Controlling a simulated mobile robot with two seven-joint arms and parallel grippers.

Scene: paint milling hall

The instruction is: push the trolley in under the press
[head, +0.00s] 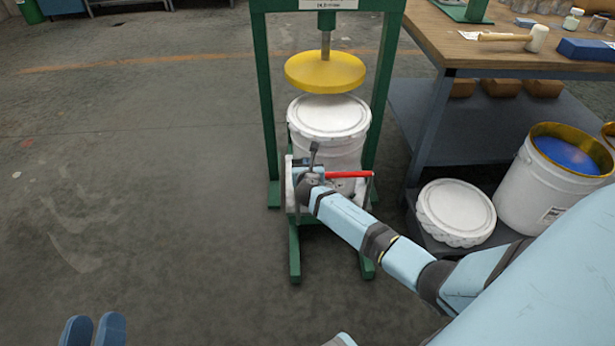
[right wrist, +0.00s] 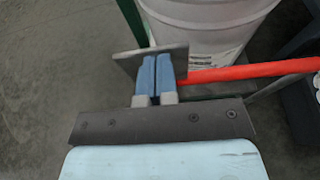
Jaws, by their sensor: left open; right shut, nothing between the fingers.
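The press (head: 264,90) is a green frame with a yellow round plate (head: 325,70) on a screw. A white lidded bucket (head: 330,118) stands between its uprights, below the plate, with a gap above the lid. It also shows in the right wrist view (right wrist: 208,30). The trolley under the bucket is mostly hidden; its red handle bar (head: 348,174) faces me, also seen in the right wrist view (right wrist: 250,71). My right gripper (right wrist: 157,75) is shut and empty, its fingertips at a grey plate left of the red bar; contact is unclear. My left gripper (head: 93,331) is open, low at left, far from the trolley.
A workbench (head: 440,45) with a mallet (head: 515,38) stands at right. On its lower side are a white lid (head: 456,210) and an open bucket of blue paint (head: 540,185), close to my right arm. The floor at left is clear.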

